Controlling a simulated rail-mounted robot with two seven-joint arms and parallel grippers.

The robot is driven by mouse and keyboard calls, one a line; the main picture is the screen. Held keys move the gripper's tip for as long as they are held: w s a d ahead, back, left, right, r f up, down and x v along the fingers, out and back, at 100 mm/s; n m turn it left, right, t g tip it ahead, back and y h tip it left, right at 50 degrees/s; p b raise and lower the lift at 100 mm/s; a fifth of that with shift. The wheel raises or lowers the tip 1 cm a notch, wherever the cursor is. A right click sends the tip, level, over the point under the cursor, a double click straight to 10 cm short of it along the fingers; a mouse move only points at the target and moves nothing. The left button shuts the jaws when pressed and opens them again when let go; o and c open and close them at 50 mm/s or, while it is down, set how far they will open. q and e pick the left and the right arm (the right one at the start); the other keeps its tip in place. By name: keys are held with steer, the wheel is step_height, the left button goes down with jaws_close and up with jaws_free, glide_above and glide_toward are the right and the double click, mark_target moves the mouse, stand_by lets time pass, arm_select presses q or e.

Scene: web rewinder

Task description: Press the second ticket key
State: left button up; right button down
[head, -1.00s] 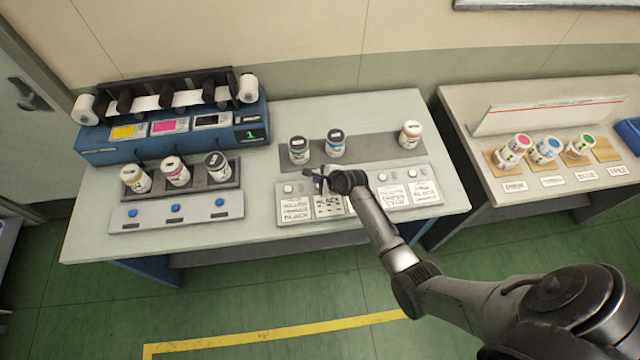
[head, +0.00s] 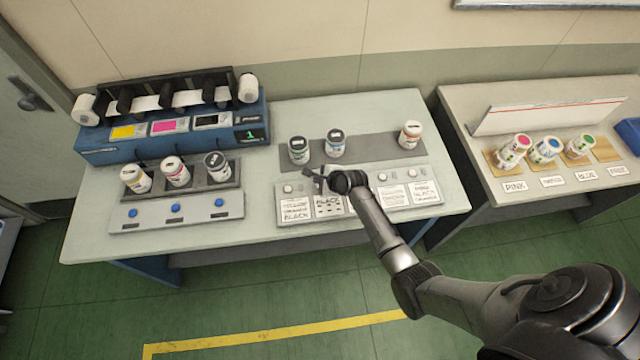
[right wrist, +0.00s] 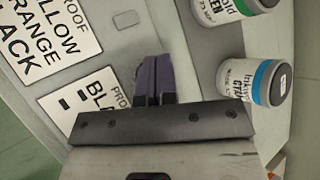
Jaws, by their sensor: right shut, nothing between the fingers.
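The ticket panel (head: 432,204) lies along the front right of the middle table, with a row of pale keys above printed cards. The first key (head: 287,188) shows left of my right gripper (head: 314,176); it also shows in the right wrist view (right wrist: 125,19). My right gripper is shut and empty, with its dark fingers (right wrist: 154,76) over the panel above the second card (head: 328,206), which reads BLACK. The second key is hidden by the fingers, so I cannot tell whether they touch it. My left gripper is not in view.
Two bottles (head: 299,150) (head: 336,143) stand on the grey strip just behind the panel, with another bottle (head: 410,134) farther right. A blue machine (head: 104,149) and a panel with blue buttons (head: 176,208) occupy the table's left side.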

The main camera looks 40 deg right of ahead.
steer(key=shift+f, duration=0.15)
steer(key=shift+f, duration=0.25)
steer(key=shift+f, duration=0.15)
stand_by(0.7)
steer(key=shift+f, duration=0.25)
stand_by(0.4)
steer(key=shift+r+p, duration=0.7)
steer(key=shift+p, duration=0.15)
steer(key=shift+r, duration=0.1)
